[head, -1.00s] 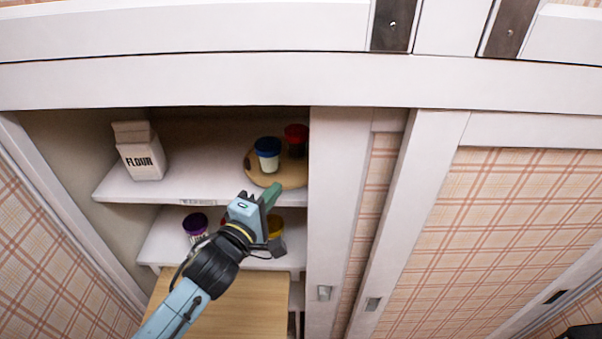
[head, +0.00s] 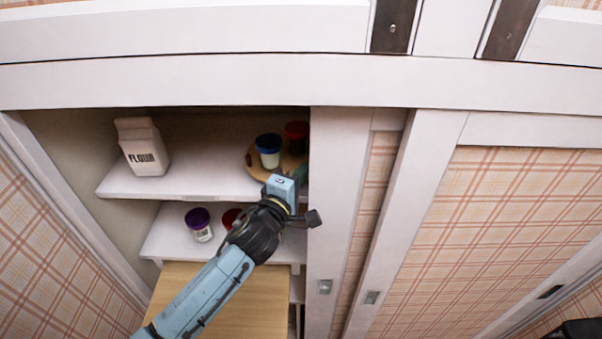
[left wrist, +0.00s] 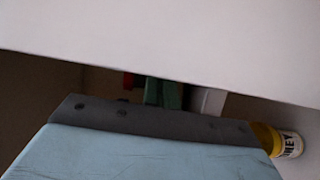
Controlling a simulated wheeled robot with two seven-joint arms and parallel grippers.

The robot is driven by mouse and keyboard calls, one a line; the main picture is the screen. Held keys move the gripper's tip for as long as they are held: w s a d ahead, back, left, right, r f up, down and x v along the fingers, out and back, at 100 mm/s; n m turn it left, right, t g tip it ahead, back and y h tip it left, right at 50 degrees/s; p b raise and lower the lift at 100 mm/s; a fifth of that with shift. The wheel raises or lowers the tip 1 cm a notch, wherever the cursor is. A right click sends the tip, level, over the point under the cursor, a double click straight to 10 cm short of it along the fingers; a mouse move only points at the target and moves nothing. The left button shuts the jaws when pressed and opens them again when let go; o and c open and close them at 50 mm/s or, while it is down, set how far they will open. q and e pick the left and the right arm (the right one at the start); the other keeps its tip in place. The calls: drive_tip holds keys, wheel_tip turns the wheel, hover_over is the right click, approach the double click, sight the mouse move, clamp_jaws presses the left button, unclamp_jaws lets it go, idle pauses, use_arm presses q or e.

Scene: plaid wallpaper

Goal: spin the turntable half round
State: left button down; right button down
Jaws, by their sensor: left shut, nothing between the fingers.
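The turntable (head: 257,168) is a round wooden disc on the upper cupboard shelf, partly hidden by my left gripper and the door edge. A blue-topped jar (head: 268,150) and a red-topped jar (head: 296,134) stand on it. My left gripper (head: 302,172) is at the turntable's front right, close to the door edge. It is shut and empty, its green fingers partly hidden behind its blue body. The fingers also show in the left wrist view (left wrist: 163,94), below a pale board. Whether they touch the disc I cannot tell.
A flour carton (head: 143,147) stands on the upper shelf's left. A purple-topped jar (head: 199,222) and a red-topped jar (head: 231,217) are on the lower shelf. A white sliding door (head: 334,200) closes in the right side. A yellow jar (left wrist: 286,142) shows in the left wrist view.

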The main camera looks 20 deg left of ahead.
use_arm(q)
drive_tip(key=shift+w+d+n+y+b, duration=0.75)
drive_tip(key=shift+y+b, duration=0.35)
drive_tip(key=shift+b, duration=0.35)
drive_tip(key=shift+s+a+p, duration=0.4)
drive_tip(key=shift+a, duration=0.05)
drive_tip(key=s+a+p, duration=0.1)
drive_tip(key=s+a, duration=0.1)
drive_tip(key=shift+s+a, duration=0.1)
drive_tip(key=shift+s, duration=0.25)
drive_tip(key=s+b, duration=0.1)
drive_tip(key=s, duration=0.8)
drive_tip(key=shift+s+b, duration=0.2)
drive_tip(key=shift+b, duration=0.1)
